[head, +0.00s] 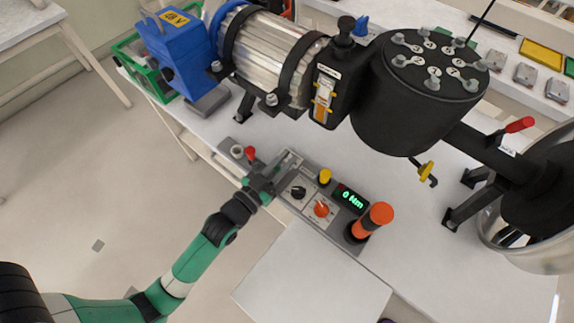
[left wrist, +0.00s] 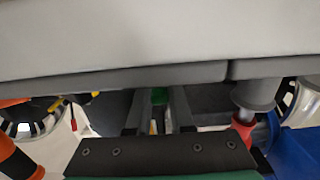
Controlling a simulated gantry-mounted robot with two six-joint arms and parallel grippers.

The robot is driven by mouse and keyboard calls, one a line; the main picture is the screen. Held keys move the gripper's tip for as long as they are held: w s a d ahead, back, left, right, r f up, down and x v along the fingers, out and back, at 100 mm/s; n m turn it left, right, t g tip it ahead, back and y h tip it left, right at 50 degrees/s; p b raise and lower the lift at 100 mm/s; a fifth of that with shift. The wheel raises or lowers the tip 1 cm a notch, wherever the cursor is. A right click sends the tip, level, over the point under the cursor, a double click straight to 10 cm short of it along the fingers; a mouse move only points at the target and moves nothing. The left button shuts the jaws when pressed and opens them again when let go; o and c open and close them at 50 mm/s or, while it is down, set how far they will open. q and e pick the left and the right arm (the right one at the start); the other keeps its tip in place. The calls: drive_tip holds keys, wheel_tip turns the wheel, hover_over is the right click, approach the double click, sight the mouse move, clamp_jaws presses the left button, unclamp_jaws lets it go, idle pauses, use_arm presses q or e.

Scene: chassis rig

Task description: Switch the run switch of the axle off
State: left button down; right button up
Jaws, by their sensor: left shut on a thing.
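The grey control panel (head: 335,235) of the axle rig lies on the white bench, with knobs, a button and a green-lit display (head: 349,198). My left gripper (head: 267,178) is at the panel's left part, left of the black knob (head: 298,192). My right gripper is not in view.
The black drum (head: 410,110) and ribbed motor (head: 268,50) stand behind. A white sheet (head: 305,275) lies in front.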

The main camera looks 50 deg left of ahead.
use_arm(q)
drive_tip(key=t+b, duration=0.1)
drive_tip(key=b, duration=0.2)
drive_tip(key=s+t+b, duration=0.1)
drive_tip(key=t+b, duration=0.1)
drive_tip(key=b, duration=0.1)
drive_tip(key=shift+s+d+y, duration=0.1)
drive_tip(key=shift+y, duration=0.2)
drive_tip(key=shift+s+r+t+b, duration=0.25)
drive_tip(key=shift+t+b, duration=0.2)
drive_tip(key=shift+t, duration=0.35)
drive_tip(key=shift+s+r+t, duration=0.2)
drive_tip(key=shift+t, duration=0.3)
drive_tip(key=shift+s, duration=0.1)
drive_tip(key=c, duration=0.8)
unclamp_jaws()
drive_tip(key=p+v, duration=0.1)
drive_tip(key=v, duration=1)
drive_tip(key=shift+s+f, duration=0.2)
